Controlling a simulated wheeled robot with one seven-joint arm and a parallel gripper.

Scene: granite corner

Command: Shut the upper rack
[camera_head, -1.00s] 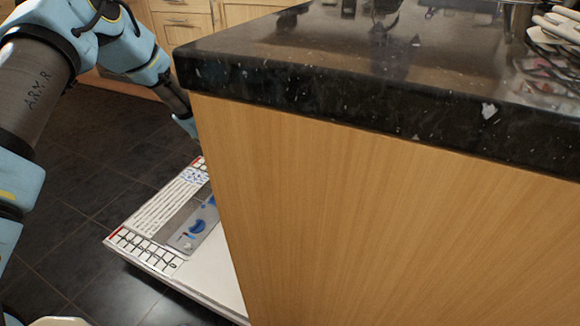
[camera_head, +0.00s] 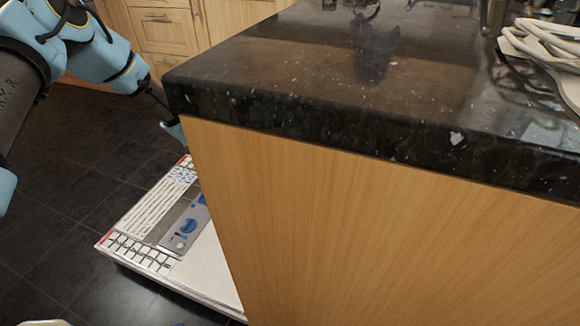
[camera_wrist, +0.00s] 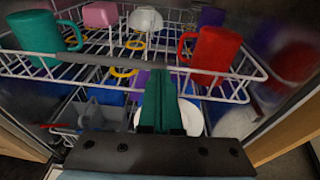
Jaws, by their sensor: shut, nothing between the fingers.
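The upper rack (camera_wrist: 100,60) is a white wire rack with a grey front bar, seen in the wrist view. It stands out toward the wrist camera and holds cups and a bowl. My gripper (camera_wrist: 160,80) has its teal fingers together and empty, in front of the middle of the rack's front edge. Whether they touch the rack I cannot tell. In the head view, the rack and my fingertips are hidden behind the counter's end panel.
The dishwasher door (camera_head: 215,275) lies open and low. A teal mug (camera_wrist: 38,32) and a red mug (camera_wrist: 215,50) stand on the rack. A lower rack with a grey basket (camera_wrist: 100,105) is below. The granite counter (camera_head: 330,80) blocks the right; dark floor is clear at left.

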